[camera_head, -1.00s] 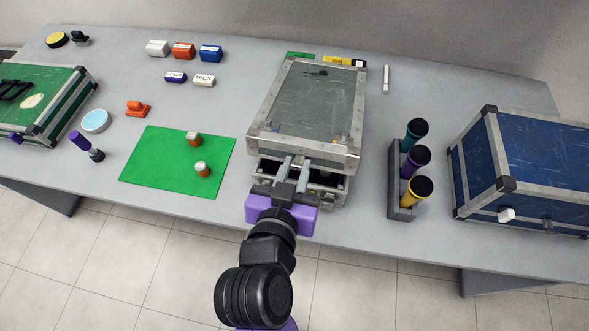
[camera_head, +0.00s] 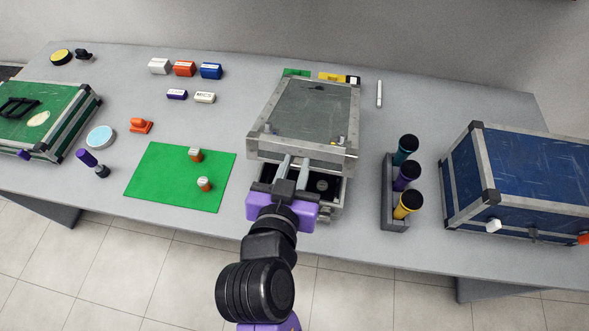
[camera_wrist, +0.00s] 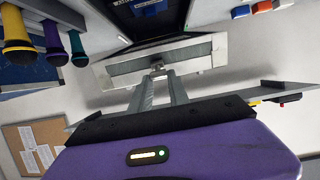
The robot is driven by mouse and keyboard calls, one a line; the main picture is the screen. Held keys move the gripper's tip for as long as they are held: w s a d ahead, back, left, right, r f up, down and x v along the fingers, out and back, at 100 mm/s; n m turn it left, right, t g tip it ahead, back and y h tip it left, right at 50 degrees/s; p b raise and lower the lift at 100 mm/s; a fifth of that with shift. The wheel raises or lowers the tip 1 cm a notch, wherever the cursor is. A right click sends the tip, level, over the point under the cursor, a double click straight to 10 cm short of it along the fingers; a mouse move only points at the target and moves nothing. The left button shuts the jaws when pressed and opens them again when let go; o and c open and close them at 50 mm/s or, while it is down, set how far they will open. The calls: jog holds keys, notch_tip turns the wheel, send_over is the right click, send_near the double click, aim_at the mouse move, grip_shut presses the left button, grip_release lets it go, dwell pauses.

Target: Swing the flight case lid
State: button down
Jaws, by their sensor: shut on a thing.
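The grey flight case (camera_head: 328,209) stands at the middle of the table. Its scuffed lid (camera_head: 310,110) is partly raised at the front, leaving a gap over a dark interior. My gripper (camera_head: 296,162) is at the lid's front edge, between lid and base, with its fingers shut on the lid. In the wrist view the fingers (camera_wrist: 158,75) reach the metal front rim (camera_wrist: 125,68) near a small fitting. The exact contact at the fingertips is too small to make out.
A microphone rack (camera_head: 388,205) and a blue case (camera_head: 530,180) stand to the right. A green mat (camera_head: 165,180) with two small jars lies left. A green case (camera_head: 45,115) is far left. Small labelled blocks (camera_head: 184,68) and a pen (camera_head: 379,93) lie behind.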

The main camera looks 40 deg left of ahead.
jog(key=w+a+r+p, duration=0.2)
jog(key=w+r+p, duration=0.2)
jog(key=r+p, duration=0.2)
notch_tip(320, 180, up, 3)
jog(key=shift+w+a+f, duration=0.15)
jog(key=shift+a, duration=0.05)
dwell(0.4)
jog(key=w+a+r+p, duration=0.3)
jog(key=w+a+r, duration=0.1)
jog(key=w+r, duration=0.3)
jog(key=shift+w+r, duration=0.15)
jog(key=shift+r, duration=0.3)
dwell(0.7)
jog(key=w+a+r, duration=0.4)
jog(key=w+r, duration=0.3)
jog(key=w, duration=0.1)
jog(key=shift+w+a, duration=0.15)
jog(key=shift+a, duration=0.25)
dwell(0.7)
jog(key=c, duration=2.2)
grip_release()
